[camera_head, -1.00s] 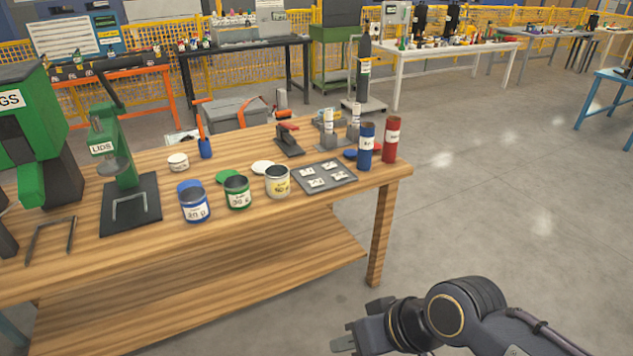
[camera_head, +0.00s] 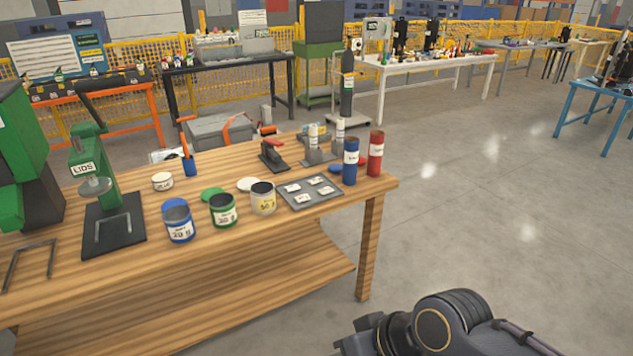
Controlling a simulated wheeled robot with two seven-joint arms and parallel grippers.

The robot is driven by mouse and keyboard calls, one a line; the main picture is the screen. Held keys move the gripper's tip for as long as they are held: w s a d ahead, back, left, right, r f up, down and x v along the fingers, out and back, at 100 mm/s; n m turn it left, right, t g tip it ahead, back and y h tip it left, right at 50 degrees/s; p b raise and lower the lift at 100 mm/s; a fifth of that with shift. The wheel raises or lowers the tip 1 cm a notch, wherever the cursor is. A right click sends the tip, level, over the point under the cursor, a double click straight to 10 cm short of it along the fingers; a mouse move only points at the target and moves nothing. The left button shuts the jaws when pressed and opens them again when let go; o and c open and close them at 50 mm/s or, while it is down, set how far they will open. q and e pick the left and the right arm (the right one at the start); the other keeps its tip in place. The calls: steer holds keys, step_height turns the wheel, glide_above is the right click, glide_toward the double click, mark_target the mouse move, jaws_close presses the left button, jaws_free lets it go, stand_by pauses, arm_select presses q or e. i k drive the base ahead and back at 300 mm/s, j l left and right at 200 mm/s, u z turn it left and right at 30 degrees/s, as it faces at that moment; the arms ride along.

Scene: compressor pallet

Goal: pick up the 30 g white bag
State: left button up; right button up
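Several small white bags lie on a dark grey tray (camera_head: 309,190) near the right end of the wooden workbench. One is at the tray's left (camera_head: 292,188), one at the back (camera_head: 314,181), one at the right (camera_head: 326,191) and one at the front (camera_head: 303,198). Their marks are too small to read, so I cannot tell which is the 30 g one. My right gripper (camera_head: 352,346) is at the bottom edge, low and in front of the bench, well apart from the tray. Its fingertips are mostly cut off. My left gripper is out of view.
Blue (camera_head: 179,224), green (camera_head: 223,211) and white (camera_head: 262,198) open cans stand left of the tray, with lids behind. Blue (camera_head: 350,162) and red (camera_head: 375,154) tubes stand to its right. A green lid press (camera_head: 88,160) is further left. Floor right of the bench is clear.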

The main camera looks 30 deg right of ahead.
mark_target(295, 187)
steer(key=i+z, duration=0.4)
steer(key=i+j+z, duration=0.1)
steer(key=i+z, duration=0.3)
steer(key=i+j+z, duration=0.25)
steer(key=i+z, duration=0.15)
